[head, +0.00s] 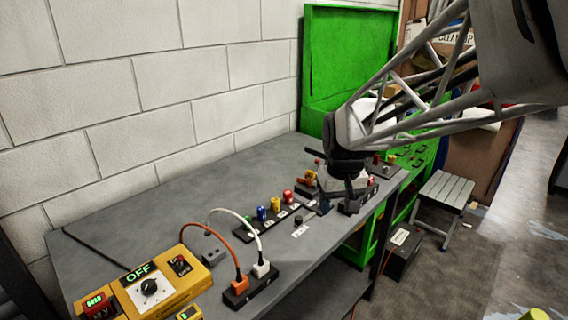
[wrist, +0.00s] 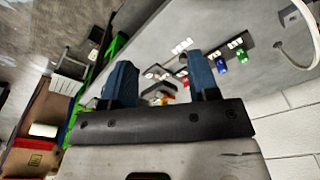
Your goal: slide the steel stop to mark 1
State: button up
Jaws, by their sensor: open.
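My gripper (head: 345,190) is over the right part of the grey workbench (head: 150,195), pointing down. In the wrist view its two blue fingers (wrist: 162,80) stand wide apart with nothing held. Small fittings with white labels (wrist: 155,73) show beyond and between the fingers. In the head view my gripper covers part of this area. I cannot make out the steel stop or mark 1 for certain; they are too small or hidden. A small dark knob (head: 299,220) stands on the bench by a white label plate (head: 300,231), left of my gripper.
A black strip holds blue, yellow and red pieces (head: 275,205). A socket block (head: 250,287) with orange and white cables is nearer, beside a yellow control box (head: 150,285) reading OFF. A green cabinet (head: 345,60) stands behind. The bench's left rear is mostly clear.

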jog(key=w+a+f+n, duration=0.1)
jog(key=w+a+f, duration=0.1)
jog(key=w, duration=0.3)
jog(key=w+a+f, duration=0.1)
jog(key=w+f, duration=0.2)
jog(key=w, duration=0.2)
jog(key=g, duration=0.1)
send_over(299, 217)
jog(key=shift+n, duration=0.4)
notch_tip(299, 217, down, 6)
jog(key=shift+d+r, duration=0.1)
jog(key=shift+d, duration=0.05)
jog(key=shift+f, duration=3.95)
